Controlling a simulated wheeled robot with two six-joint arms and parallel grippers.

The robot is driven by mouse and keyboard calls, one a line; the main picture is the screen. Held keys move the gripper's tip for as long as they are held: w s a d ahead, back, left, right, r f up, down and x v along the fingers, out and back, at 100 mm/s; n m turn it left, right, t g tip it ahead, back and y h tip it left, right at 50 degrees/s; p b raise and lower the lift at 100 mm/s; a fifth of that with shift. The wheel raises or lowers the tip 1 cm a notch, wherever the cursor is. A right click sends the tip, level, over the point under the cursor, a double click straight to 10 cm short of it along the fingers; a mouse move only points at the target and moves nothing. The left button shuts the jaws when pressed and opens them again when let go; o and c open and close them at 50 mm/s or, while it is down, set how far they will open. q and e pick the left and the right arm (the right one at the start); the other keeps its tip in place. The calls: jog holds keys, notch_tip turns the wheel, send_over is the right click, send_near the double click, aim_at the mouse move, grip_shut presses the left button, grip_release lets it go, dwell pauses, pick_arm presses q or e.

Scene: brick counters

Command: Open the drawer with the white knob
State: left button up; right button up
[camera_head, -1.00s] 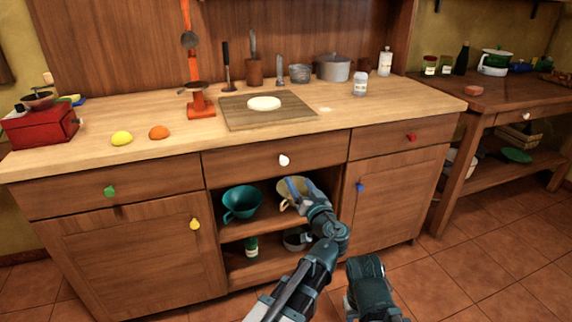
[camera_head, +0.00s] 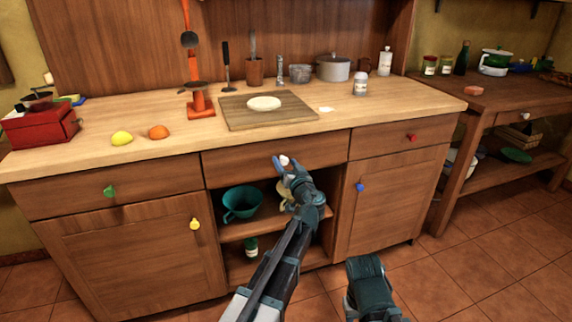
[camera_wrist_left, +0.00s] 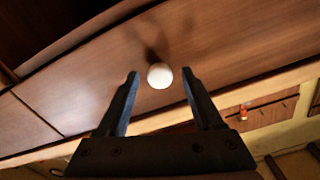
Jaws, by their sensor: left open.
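The white knob (camera_head: 284,160) is on the closed middle drawer (camera_head: 240,162) of the wooden counter. My left gripper (camera_head: 284,169) is right at this knob, its jaws open. In the left wrist view, the round white knob (camera_wrist_left: 160,76) shows between the tips of the two open fingers (camera_wrist_left: 160,88), with a gap visible on each side. I cannot tell how far the tips reach past it.
Below the drawer is an open shelf with a teal cup (camera_head: 242,203) and a yellow cup, partly hidden by my arm. Neighbouring drawers carry a green knob (camera_head: 110,190) and a red knob (camera_head: 411,137). A side table at right has another white knob (camera_head: 526,115).

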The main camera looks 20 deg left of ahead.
pick_arm(q)
grip_shut()
dwell(1.4)
